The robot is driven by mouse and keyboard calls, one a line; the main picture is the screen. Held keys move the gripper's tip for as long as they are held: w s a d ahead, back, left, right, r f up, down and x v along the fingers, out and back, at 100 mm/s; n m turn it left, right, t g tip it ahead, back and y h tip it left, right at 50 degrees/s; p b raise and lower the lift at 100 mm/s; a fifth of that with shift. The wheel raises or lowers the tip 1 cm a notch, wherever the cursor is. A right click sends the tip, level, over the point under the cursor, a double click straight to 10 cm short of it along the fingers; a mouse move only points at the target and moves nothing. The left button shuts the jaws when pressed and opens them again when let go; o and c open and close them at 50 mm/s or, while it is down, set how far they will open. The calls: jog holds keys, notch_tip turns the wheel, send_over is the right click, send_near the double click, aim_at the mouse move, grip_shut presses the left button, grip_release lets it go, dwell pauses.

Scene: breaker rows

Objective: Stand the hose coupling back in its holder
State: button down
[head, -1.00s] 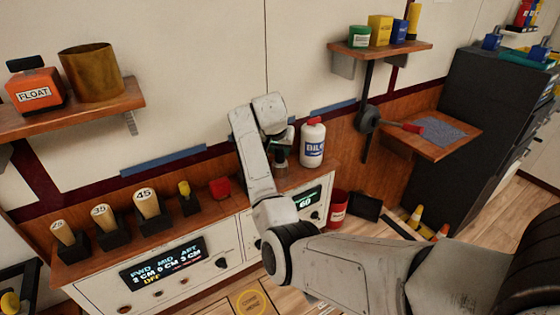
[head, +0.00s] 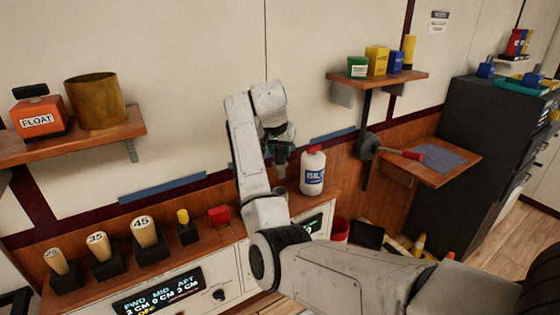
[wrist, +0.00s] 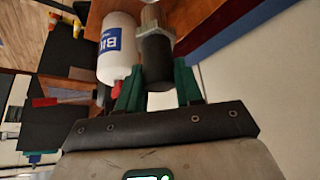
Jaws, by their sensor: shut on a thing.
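The hose coupling has a dark grey cylinder and a silver hex-shaped metal end. In the wrist view the coupling (wrist: 155,58) sits between the green fingers of my gripper (wrist: 157,75), which is shut on it. In the head view my gripper (head: 278,142) points down over the wooden counter, left of the white bottle, with the coupling (head: 280,170) hanging upright below it. A small grey shape (head: 279,189) shows at the counter under the coupling; I cannot tell whether it is the holder. My arm partly covers this area.
The white bottle with a red cap (head: 313,172) stands close right of the coupling. A red block (head: 219,215), a yellow-topped piece in a dark block (head: 185,228) and several numbered wooden pegs (head: 144,232) line the counter to the left. The wall is close behind.

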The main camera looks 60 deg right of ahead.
jog(key=shift+r+p, duration=3.05)
jog(key=shift+r, duration=0.15)
jog(key=shift+s, duration=0.1)
